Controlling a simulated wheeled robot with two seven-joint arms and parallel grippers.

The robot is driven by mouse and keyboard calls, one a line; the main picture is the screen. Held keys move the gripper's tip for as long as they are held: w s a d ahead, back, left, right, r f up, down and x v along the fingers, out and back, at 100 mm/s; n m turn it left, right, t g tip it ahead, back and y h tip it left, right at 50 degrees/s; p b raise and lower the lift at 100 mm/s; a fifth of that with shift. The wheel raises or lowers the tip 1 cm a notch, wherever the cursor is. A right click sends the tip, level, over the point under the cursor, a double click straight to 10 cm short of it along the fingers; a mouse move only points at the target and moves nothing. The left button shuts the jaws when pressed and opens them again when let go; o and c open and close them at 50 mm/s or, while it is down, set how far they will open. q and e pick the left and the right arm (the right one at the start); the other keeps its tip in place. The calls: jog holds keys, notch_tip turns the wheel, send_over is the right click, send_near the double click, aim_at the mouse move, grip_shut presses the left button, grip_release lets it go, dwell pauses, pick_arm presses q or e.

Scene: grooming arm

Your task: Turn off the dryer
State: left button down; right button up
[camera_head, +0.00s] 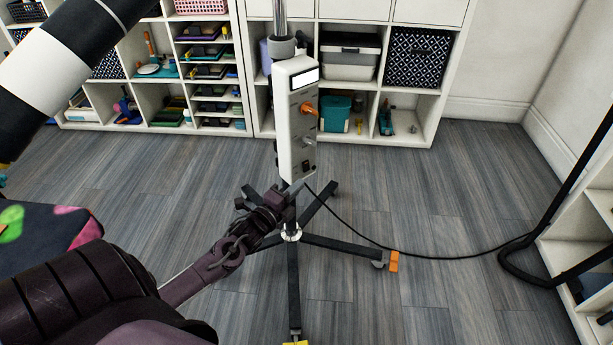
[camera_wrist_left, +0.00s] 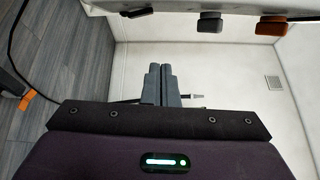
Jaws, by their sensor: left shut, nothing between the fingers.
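The dryer's white control box (camera_head: 297,120) stands upright on a pole with a wheeled, several-legged base (camera_head: 291,235). Its panel carries an orange knob (camera_head: 309,109), a grey knob (camera_head: 308,141) and a small black switch (camera_head: 306,167) near the bottom. My left gripper (camera_head: 289,192) is at the box's lower end, just below the switch. In the left wrist view its fingers (camera_wrist_left: 161,84) are shut and empty, with the panel along the top edge: black switch (camera_wrist_left: 137,12), grey knob (camera_wrist_left: 208,22), orange knob (camera_wrist_left: 270,26). Contact with the switch is not visible. My right gripper is out of view.
A white cube shelf (camera_head: 349,134) with bins and tools stands behind the dryer. A black cable (camera_head: 400,255) runs from the box across the floor to the right. A dark table with coloured spots (camera_head: 40,235) is at left. A black-and-white tube (camera_head: 45,70) crosses upper left.

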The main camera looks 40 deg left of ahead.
pick_arm(q)
jog(key=s, duration=0.3)
jog(key=shift+s+d+r, duration=0.15)
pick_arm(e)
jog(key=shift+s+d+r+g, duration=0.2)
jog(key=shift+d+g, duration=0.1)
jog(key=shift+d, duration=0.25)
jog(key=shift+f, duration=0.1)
